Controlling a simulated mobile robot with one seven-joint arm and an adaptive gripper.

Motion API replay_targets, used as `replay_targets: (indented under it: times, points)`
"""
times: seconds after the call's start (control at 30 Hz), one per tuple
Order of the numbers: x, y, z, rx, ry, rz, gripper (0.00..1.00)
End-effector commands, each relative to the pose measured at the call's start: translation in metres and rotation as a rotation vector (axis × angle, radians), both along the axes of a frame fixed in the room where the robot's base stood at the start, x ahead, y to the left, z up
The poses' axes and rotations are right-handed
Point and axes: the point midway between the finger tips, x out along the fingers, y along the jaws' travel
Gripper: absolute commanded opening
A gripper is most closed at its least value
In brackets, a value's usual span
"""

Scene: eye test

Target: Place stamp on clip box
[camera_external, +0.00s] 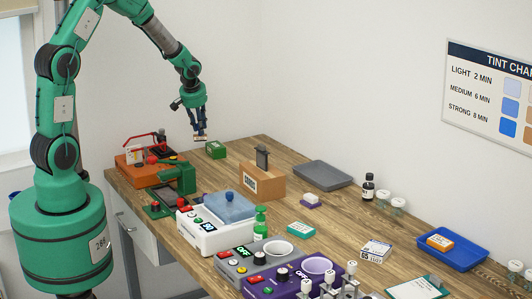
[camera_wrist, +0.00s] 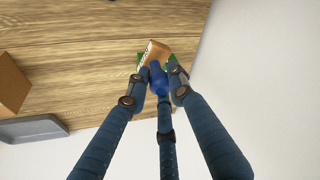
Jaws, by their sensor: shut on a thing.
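The stamp has a wooden block and a blue handle. In the wrist view its block (camera_wrist: 153,51) and handle (camera_wrist: 158,81) sit between the fingertips. My gripper (camera_wrist: 158,82) is shut on the stamp. In the external view my gripper (camera_external: 200,128) hangs above the back left of the table, with the stamp's block (camera_external: 200,137) at its tips. A small green box (camera_external: 216,151), seemingly the clip box, stands on the table below and slightly right of the stamp. In the wrist view the stamp mostly hides the green box (camera_wrist: 172,61). The stamp looks apart from it.
An orange case with red and green devices (camera_external: 133,174) stands left of the green box. A brown box (camera_external: 264,184) holding a dark grey thing and a grey tray (camera_external: 323,177) stand to its right. White (camera_external: 207,238) and purple devices crowd the front. The wall is behind.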

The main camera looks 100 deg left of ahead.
Motion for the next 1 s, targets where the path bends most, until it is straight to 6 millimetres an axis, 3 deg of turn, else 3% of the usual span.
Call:
replay_targets:
  times: [0.5,0.7,1.0]
  points:
    - [0.032,0.067,-0.008,0.0,0.0,-0.001,0.0]
    - [0.036,0.077,-0.008,0.001,0.0,-0.001,0.0]
    - [0.037,0.078,-0.008,0.0,0.0,-0.001,0.0]
